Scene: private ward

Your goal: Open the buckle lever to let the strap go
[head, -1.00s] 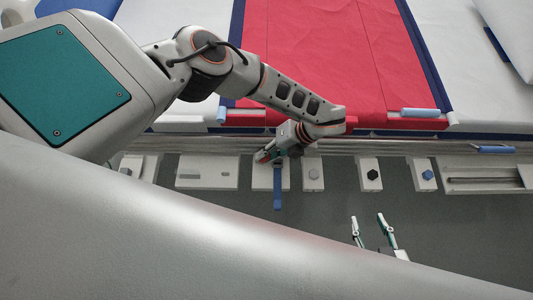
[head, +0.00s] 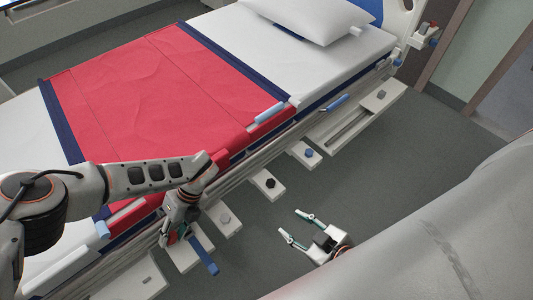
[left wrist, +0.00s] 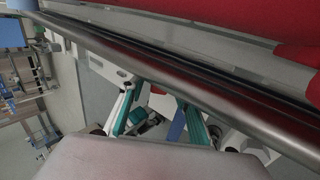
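A blue strap (head: 205,256) hangs out from a white plate (head: 187,256) beside the bed; part of it also shows in the left wrist view (left wrist: 177,127). My left gripper (head: 176,232) is at the strap's upper end, over the plate, and hides most of the buckle. In the left wrist view its two teal-lined fingers (left wrist: 158,112) stand apart, with a small red part (left wrist: 158,90) and a white part between them. I cannot tell whether either finger touches the lever. My right gripper (head: 292,223) is open and empty over the floor.
A bed rail (head: 240,175) runs along the bed, close to my left gripper. More white plates stand along it, with a grey knob (head: 225,219), a black knob (head: 270,183) and a blue knob (head: 309,153). A red cover (head: 150,95) lies on the bed. The floor by my right gripper is clear.

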